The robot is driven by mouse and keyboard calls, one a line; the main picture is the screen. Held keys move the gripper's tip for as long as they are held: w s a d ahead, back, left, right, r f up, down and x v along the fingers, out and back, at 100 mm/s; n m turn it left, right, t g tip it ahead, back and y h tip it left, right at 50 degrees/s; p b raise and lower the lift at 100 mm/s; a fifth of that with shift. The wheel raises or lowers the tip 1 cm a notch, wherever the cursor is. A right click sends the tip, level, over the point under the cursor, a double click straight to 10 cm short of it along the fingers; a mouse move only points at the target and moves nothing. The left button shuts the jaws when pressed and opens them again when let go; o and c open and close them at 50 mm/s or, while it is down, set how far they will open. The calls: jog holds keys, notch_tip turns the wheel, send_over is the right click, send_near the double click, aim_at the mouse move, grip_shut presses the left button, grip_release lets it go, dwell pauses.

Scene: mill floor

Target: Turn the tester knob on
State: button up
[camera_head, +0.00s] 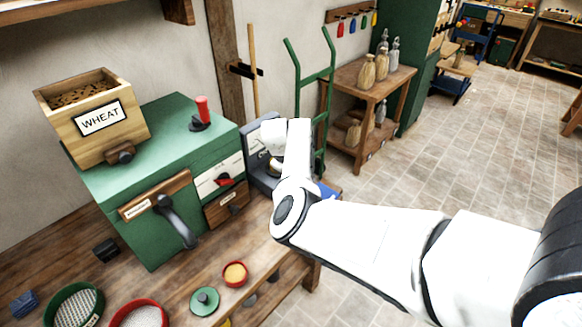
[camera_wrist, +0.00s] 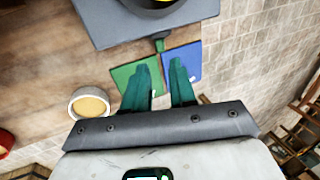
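The tester appears to be the grey-blue box (camera_head: 262,175) on the bench, right of the green mill; my arm partly covers it in the head view. The wrist view shows a grey box (camera_wrist: 100,22) at the top, with a dark round part and some yellow on it. A small green knob-like part (camera_wrist: 158,42) sticks out from its near edge. My gripper (camera_wrist: 161,65) is open, its two teal fingers apart and empty. The fingertips point at this green part and look just short of it; contact cannot be told. The head view hides the fingers.
A green mill (camera_head: 160,125) with a wheat hopper (camera_head: 95,128), levers and a red handle stands left. Green (camera_wrist: 125,78) and blue (camera_wrist: 186,58) flat squares lie below the fingers. A bowl with yellowish contents (camera_wrist: 90,104) is left of them. Floor is open at right.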

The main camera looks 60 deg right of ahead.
jog(key=shift+v, duration=0.95)
